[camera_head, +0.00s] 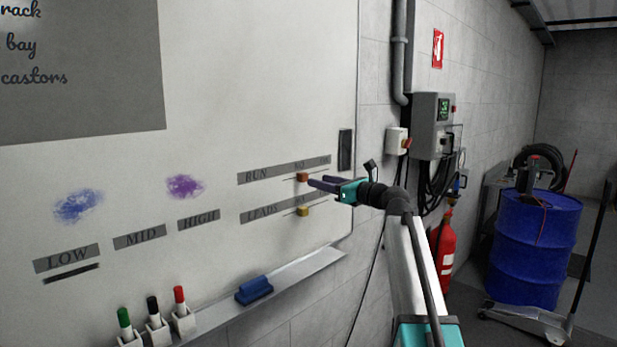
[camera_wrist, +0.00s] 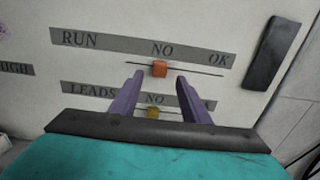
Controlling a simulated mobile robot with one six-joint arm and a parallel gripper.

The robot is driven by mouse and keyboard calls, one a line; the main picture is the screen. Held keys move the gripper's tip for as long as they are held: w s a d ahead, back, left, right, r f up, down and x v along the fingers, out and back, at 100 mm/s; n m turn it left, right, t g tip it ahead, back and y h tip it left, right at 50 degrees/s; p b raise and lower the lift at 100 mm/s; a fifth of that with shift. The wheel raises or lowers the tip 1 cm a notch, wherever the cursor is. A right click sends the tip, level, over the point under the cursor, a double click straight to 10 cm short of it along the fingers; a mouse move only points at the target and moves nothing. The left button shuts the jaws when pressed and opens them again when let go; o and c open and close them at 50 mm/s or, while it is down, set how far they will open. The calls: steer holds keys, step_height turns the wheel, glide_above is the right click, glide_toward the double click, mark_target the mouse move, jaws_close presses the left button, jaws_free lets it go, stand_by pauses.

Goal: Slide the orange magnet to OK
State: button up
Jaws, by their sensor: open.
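The orange magnet (camera_head: 302,177) sits on a thin dark line under the RUN strip on the whiteboard. In the wrist view the orange magnet (camera_wrist: 159,69) is below the word NO, left of the word OK (camera_wrist: 218,61). My gripper (camera_head: 312,183) is in front of the board at the magnet's right in the head view. In the wrist view my gripper (camera_wrist: 159,76) has its two purple fingers apart, with the magnet just beyond and between their tips. The fingers hold nothing. Whether a fingertip touches the magnet or board I cannot tell.
A yellow magnet (camera_head: 302,211) sits on the LEADS line below, and it also shows between the fingers in the wrist view (camera_wrist: 152,113). A dark bar (camera_wrist: 271,52) is on the board right of OK. A tray with a blue eraser (camera_head: 254,290) runs along the board's bottom.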

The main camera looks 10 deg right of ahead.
mark_target(306, 177)
steer(key=shift+p+x, duration=0.7)
steer(key=shift+x, duration=2.5)
steer(key=shift+d, duration=0.1)
jaws_close()
